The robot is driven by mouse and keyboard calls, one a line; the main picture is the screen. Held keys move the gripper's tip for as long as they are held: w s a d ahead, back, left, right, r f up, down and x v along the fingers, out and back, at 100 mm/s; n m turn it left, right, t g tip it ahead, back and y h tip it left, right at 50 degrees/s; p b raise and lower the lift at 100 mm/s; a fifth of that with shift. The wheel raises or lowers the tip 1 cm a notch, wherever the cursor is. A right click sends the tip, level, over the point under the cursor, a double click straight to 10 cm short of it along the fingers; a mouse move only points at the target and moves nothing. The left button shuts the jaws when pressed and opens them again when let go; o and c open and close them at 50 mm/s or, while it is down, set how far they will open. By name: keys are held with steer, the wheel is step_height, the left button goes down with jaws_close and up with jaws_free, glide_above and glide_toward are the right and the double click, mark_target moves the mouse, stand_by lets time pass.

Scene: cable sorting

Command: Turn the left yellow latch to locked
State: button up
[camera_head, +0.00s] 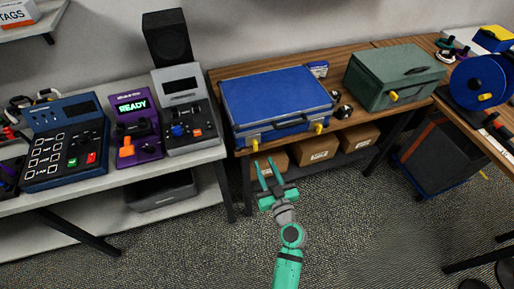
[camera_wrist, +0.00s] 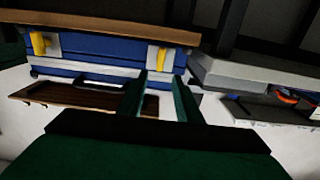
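A blue case (camera_head: 278,98) with a dark handle lies on the wooden table. Its left yellow latch (camera_head: 255,145) and right yellow latch (camera_head: 318,129) are on its front face. My gripper (camera_head: 266,162) is open and empty in front of the case, just below the left latch and apart from it. The wrist view looks inverted and shows the case (camera_wrist: 105,62) at upper left. There the left latch (camera_wrist: 158,57) stands upright just beyond my open fingers (camera_wrist: 160,82). The right latch (camera_wrist: 40,43) is farther left. Whether either latch is locked, I cannot tell.
The wooden table edge (camera_head: 240,152) lies under the case, with cardboard boxes (camera_head: 315,149) on a shelf below. A grey console (camera_head: 187,105) stands to the left. A green case (camera_head: 395,77) stands to the right. The floor in front is clear.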

mark_target(256, 146)
steer(key=x, duration=0.8)
steer(key=shift+w+a, duration=0.1)
steer(key=shift+w, duration=0.3)
jaws_close()
